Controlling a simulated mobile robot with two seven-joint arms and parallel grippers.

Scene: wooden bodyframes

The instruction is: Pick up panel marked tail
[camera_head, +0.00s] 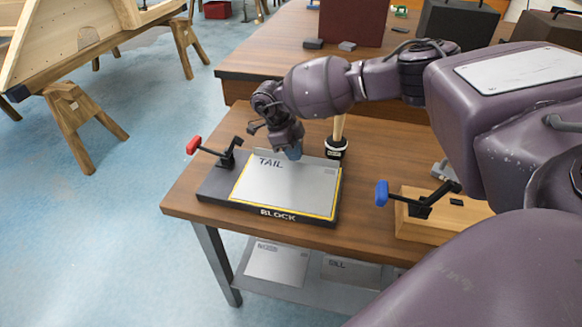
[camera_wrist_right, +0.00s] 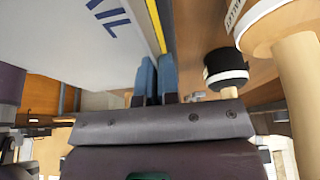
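The grey panel marked TAIL (camera_head: 287,182) lies flat on the dark block fixture (camera_head: 217,188) with a yellow border and BLOCK on its front. In the right wrist view the panel (camera_wrist_right: 60,40) fills the upper left, some of its blue lettering showing. My right gripper (camera_head: 293,152) is at the panel's back edge, pointing down. In the wrist view its two blue fingers (camera_wrist_right: 157,78) are close together at the panel's edge, beside the yellow stripe. I cannot tell whether they pinch the panel. My left gripper is out of view.
A red-handled clamp (camera_head: 228,155) stands at the block's back left. A wooden-handled tool with a black-and-white collar (camera_head: 336,147) stands close beside my right gripper. A wooden fixture with a blue-handled clamp (camera_head: 420,205) is to the right. More panels (camera_head: 277,263) lie on the lower shelf.

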